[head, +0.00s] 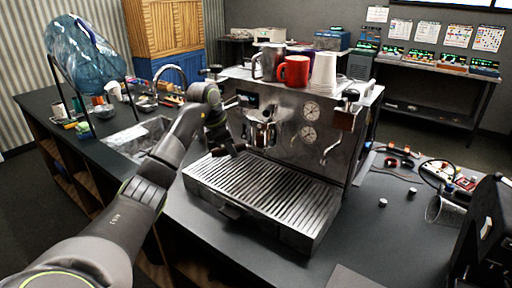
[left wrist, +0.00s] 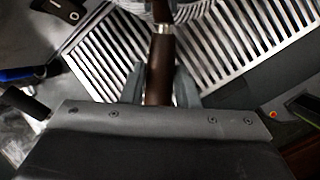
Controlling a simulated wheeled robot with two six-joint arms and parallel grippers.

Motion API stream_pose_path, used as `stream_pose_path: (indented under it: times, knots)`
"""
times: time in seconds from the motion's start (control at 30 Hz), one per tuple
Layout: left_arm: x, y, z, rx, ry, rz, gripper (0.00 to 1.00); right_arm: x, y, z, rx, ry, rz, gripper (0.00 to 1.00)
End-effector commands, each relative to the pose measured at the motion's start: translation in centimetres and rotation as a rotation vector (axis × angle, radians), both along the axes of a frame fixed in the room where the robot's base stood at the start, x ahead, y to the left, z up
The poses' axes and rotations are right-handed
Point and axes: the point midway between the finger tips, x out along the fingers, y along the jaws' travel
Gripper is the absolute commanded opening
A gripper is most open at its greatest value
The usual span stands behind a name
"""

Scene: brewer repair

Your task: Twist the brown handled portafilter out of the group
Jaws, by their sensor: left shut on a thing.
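The espresso machine (head: 290,125) stands on the dark counter, with its group (head: 260,132) on the front face above the drip tray. My left gripper (head: 232,148) is at the front of the group, at the portafilter. In the left wrist view, the brown portafilter handle (left wrist: 160,68) runs between the two fingers of my left gripper (left wrist: 160,88), which is shut on it. A metal collar shows at the handle's far end. The portafilter's head is mostly cut off at the top of that view. I cannot tell whether it is still seated in the group. My right gripper is not seen.
The slatted drip tray (head: 262,190) lies below the gripper. A red mug (head: 294,71), a metal pitcher (head: 268,62) and white cups (head: 323,72) stand on the machine. A sink (head: 140,135) is at left. Small parts and cables (head: 400,165) lie on the counter at right.

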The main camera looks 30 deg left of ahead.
Motion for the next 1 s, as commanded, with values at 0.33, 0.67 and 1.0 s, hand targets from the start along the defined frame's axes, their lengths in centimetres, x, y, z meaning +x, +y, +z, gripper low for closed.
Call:
stream_pose_path:
  times: [0.33,0.67,1.0]
  knots:
    - [0.02,0.00,0.13,0.000,-0.003,-0.001,0.00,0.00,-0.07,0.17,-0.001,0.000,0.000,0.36]
    - [0.03,0.00,0.00,0.000,-0.003,-0.001,0.00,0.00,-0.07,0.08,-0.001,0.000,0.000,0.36]
    - [0.02,-0.01,-0.64,0.000,-0.002,-0.001,0.00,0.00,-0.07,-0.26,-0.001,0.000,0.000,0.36]
